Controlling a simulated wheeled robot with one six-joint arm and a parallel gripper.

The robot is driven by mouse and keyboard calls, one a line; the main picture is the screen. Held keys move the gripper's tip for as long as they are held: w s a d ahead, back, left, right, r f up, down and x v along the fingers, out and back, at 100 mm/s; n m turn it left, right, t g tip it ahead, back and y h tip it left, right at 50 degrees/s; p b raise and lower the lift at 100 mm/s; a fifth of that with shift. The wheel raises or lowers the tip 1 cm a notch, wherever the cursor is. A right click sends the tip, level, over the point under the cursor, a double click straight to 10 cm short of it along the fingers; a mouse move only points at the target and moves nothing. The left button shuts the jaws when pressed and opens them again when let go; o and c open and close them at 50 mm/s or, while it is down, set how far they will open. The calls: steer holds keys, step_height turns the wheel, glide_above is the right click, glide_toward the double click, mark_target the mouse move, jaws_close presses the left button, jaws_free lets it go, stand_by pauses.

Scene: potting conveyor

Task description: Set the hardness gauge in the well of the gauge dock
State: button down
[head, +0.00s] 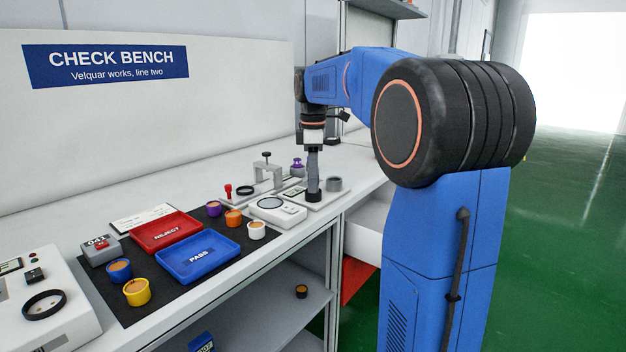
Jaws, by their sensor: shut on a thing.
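My gripper (313,148) is at the far end of the bench, pointing down. It is shut on the hardness gauge, a slim grey upright body (313,172). The gauge stands above a pale, flat plate (325,202), which looks like the gauge dock. A short black round part (313,196) is at the gauge's lower end. I cannot tell whether this is the gauge's foot or the dock's well, or whether the gauge is seated. A short grey cylinder (334,184) stands on the plate just right of the gauge.
A clamp-like stand (267,170), a purple-topped item (297,167) and a white device with a round dial (270,204) stand close to the plate. Nearer are a blue PASS tray (198,279), a red REJECT tray (150,241) and several small pots. The bench's front edge is near the plate.

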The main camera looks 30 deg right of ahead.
steer(key=c, duration=1.5)
jaws_free()
steer(key=shift+f, duration=0.1)
steer(key=shift+o, duration=0.2)
step_height(320, 180, up, 12)
steer(key=shift+r, duration=0.15)
steer(key=s+a+f+m+t, duration=0.1)
steer(key=s+a+f+m, duration=0.3)
steer(key=s+f, duration=0.5)
steer(key=s+a+f+m+t, duration=0.2)
steer(key=s+a+f+m, duration=0.2)
steer(key=s+f, duration=0.6)
steer(key=s+a+f+m+t, duration=0.1)
steer(key=s+a+f+m, duration=0.2)
steer(key=s+a+f, duration=0.4)
steer(key=s+f, duration=0.2)
steer(key=s, duration=0.2)
steer(key=shift+s+a+f+m+t, duration=0.15)
steer(key=shift+a+f+m+t, duration=0.15)
steer(key=shift+a+m+t, duration=0.1)
